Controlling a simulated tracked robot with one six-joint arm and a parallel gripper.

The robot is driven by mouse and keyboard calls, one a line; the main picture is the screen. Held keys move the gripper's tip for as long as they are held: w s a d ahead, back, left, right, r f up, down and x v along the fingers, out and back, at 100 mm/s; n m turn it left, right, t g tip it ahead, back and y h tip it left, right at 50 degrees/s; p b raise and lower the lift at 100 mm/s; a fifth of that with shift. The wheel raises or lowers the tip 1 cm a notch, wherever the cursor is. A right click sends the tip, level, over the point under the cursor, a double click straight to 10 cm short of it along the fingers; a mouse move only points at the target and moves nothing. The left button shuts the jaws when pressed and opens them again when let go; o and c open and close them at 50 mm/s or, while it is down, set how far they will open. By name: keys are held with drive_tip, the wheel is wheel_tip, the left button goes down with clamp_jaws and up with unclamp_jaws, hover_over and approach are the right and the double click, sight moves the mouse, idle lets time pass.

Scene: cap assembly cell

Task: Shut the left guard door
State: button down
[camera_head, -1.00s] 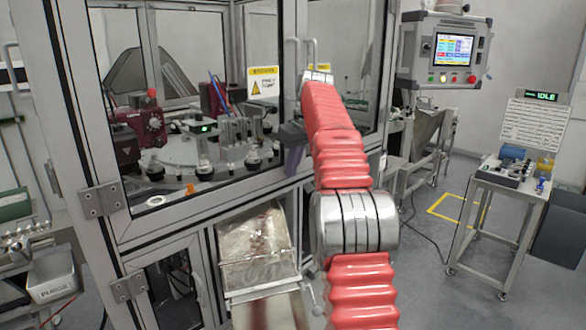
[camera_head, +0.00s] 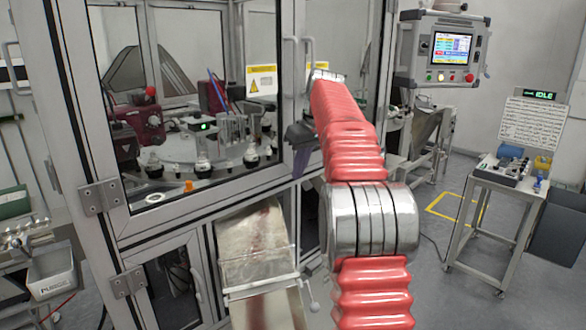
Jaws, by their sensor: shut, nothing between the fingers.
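The left guard door (camera_head: 192,217) is a grey-framed clear panel with hinges (camera_head: 100,197) at its left edge and a yellow warning label (camera_head: 261,80). It looks nearly in line with the cell front. I cannot tell whether a small gap remains at its right edge. My red arm reaches up in front of the right door (camera_head: 346,60). My gripper (camera_head: 299,160) is small and dark, pointing down near the left door's right edge. It is shut and empty; contact with the door cannot be told.
Inside the cell is a round table (camera_head: 180,165) with several fixtures. A control panel (camera_head: 445,50) hangs at the upper right. A trolley (camera_head: 510,180) stands at the right, with open floor before it. A chute (camera_head: 255,245) sits below the door.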

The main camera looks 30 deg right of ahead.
drive_tip(key=v, duration=1)
drive_tip(key=shift+d, duration=0.2)
idle(0.6)
